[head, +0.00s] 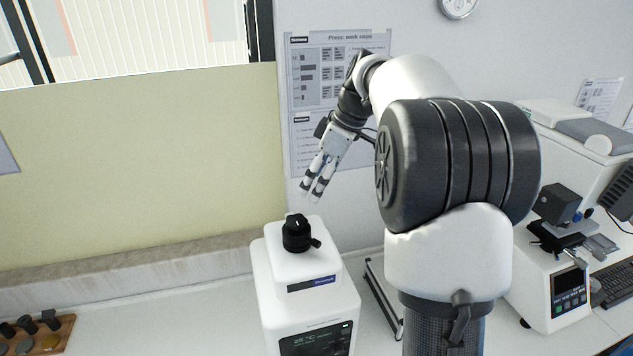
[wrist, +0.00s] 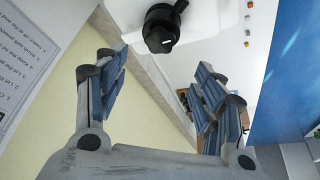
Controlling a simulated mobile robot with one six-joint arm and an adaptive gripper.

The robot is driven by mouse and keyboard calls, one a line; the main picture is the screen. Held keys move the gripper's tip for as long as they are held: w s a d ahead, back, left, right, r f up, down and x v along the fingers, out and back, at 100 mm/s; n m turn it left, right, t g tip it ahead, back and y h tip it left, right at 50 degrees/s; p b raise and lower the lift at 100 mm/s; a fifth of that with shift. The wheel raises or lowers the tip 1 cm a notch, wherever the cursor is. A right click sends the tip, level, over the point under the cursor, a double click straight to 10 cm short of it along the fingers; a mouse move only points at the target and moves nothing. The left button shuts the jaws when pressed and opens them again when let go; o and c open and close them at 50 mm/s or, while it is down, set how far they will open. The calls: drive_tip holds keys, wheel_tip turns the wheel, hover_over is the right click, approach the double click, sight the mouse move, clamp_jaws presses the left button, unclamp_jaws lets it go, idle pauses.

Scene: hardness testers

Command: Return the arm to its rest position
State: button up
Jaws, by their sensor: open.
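My gripper (head: 318,189) hangs from my raised arm, in the air above and a little to the right of a white device with a black knob (head: 297,233) on top. Its fingers point down and to the left, with nothing between them. In the wrist view my gripper (wrist: 158,95) has its two blue-padded fingers spread wide apart. The black knob (wrist: 162,28) shows beyond the fingertips, apart from them. My large upper arm links cover part of the bench and wall in the head view.
The white device (head: 300,290) stands on the white bench (head: 160,315). A tester (head: 556,300) and keyboard (head: 612,283) are at the right. A wooden rack (head: 50,340) with dark parts is at lower left. Posters (head: 330,50) hang on the wall behind my arm.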

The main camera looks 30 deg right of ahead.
drive_tip(key=s+a+f+m+h+b, duration=0.1)
drive_tip(key=s+a+m+b, duration=0.25)
drive_tip(key=s+a, duration=0.5)
drive_tip(key=s+a+f+m+h+b, duration=0.1)
drive_tip(key=s+a+f+m+b, duration=0.1)
drive_tip(key=s+f, duration=0.6)
drive_tip(key=s+a+f+m+t+h+b, duration=0.1)
drive_tip(key=s+a+f+m+b, duration=0.2)
drive_tip(key=s, duration=1.1)
wheel_tip(320, 180, down, 5)
drive_tip(key=a+b, duration=0.2)
drive_tip(key=b, duration=0.1)
drive_tip(key=shift+a, duration=0.25)
drive_tip(key=shift+s+r, duration=0.1)
drive_tip(key=shift+c, duration=0.2)
